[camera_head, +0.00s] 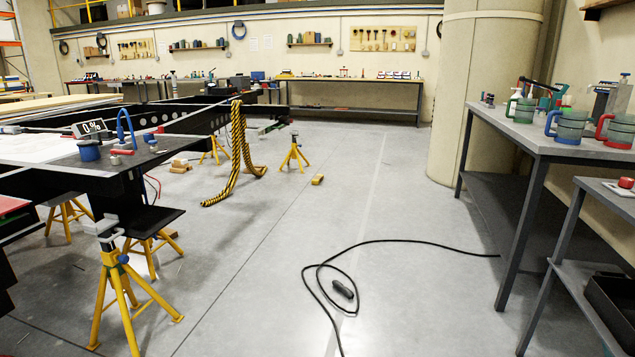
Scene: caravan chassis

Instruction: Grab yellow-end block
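A small block (318,179) with yellow on it lies on the grey floor near the middle of the view, to the right of a yellow axle stand (294,153). It is small in the picture, so I cannot tell for sure which of its faces are yellow. Some plain wooden blocks (180,165) lie on the floor further left, near the chassis. Neither of my grippers is in view.
A black cable (400,241) with a dark handpiece (343,289) lies on the floor ahead. The black chassis (150,125) on yellow stands (120,290) fills the left. A yellow-black striped strap (238,150) hangs to the floor. A workbench (520,138) stands right.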

